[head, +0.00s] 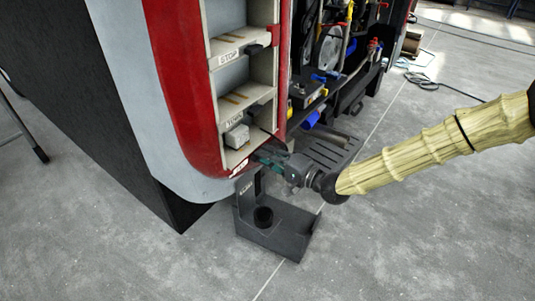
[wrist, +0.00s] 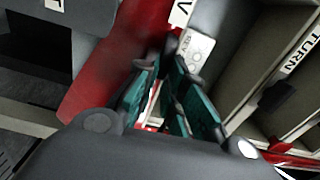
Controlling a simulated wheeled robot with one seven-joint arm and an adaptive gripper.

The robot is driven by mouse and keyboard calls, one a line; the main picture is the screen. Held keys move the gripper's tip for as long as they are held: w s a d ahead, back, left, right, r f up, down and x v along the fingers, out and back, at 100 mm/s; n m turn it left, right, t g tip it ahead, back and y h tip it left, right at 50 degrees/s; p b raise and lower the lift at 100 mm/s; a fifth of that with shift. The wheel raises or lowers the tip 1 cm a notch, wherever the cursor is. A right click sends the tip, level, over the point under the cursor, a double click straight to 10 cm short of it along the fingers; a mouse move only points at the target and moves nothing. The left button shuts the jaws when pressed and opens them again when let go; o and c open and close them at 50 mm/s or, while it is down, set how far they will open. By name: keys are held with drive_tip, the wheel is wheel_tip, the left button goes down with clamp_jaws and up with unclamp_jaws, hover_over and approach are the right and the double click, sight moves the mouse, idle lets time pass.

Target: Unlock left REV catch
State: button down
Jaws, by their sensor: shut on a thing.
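The left lamp housing (head: 212,65) stands at the coach corner, with open compartments stacked above one another. The white REV label (head: 240,167) is at its bottom, and its last letter shows in the wrist view (wrist: 182,12). My gripper (head: 265,158) reaches in from the right at the housing's lower right edge. In the wrist view its teal fingers (wrist: 171,58) close around a small dark piece, apparently the left REV catch (wrist: 172,43), just below the label. The fingers hide most of the catch, so its turn position cannot be told.
The TURN compartment label (head: 233,120) and STOP label (head: 229,56) sit above. A black open holder (head: 280,232) with a round cup stands below my gripper. An open engine bay with hoses (head: 330,55) lies right.

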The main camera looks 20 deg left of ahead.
drive_tip(key=shift+f+m, duration=0.1)
drive_tip(key=shift+m, duration=0.3)
drive_tip(key=c, duration=1.5)
unclamp_jaws()
drive_tip(key=shift+d, duration=0.1)
drive_tip(key=v, duration=1.2)
